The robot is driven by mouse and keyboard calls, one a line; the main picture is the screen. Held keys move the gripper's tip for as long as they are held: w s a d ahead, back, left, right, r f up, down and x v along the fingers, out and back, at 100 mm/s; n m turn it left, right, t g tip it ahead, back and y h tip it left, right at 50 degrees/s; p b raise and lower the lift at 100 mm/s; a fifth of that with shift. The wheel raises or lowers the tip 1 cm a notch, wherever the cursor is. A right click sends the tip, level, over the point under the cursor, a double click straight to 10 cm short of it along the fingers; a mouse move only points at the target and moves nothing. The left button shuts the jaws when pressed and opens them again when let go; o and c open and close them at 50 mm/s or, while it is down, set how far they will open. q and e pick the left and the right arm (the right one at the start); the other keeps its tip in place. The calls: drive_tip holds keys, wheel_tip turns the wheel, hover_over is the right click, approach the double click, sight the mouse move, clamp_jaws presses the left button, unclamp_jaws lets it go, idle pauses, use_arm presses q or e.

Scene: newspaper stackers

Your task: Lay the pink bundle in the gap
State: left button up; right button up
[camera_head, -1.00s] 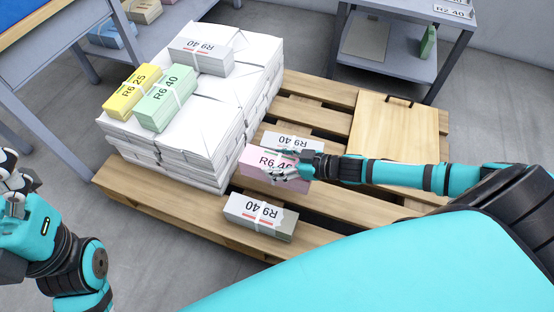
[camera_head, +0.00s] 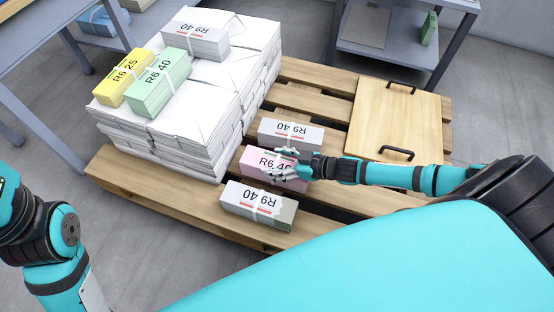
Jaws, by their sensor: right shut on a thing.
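The pink bundle (camera_head: 257,163) sits between two grey-white bundles on the wooden pallet, one behind it (camera_head: 290,134) and one in front of it (camera_head: 258,203). Its top looks about level with theirs; whether it rests on the slats is hidden. My right gripper (camera_head: 284,165) comes in from the right and is shut on the pink bundle at its right part, its fingers covering some of the label. My left arm shows at the left edge, but its gripper is out of the picture.
A tall white paper stack (camera_head: 205,108) stands left on the pallet (camera_head: 130,182), with yellow (camera_head: 123,78), green (camera_head: 158,83) and grey (camera_head: 196,40) bundles on top. A wooden board with black handles (camera_head: 394,122) lies at right. A grey shelf table (camera_head: 385,52) stands behind.

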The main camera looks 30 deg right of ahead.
drive_tip(key=shift+w+f+b, duration=0.1)
drive_tip(key=shift+f+b, duration=0.3)
drive_tip(key=shift+f, duration=0.15)
idle(0.7)
drive_tip(key=o, duration=1.8)
drive_tip(key=shift+f, duration=0.1)
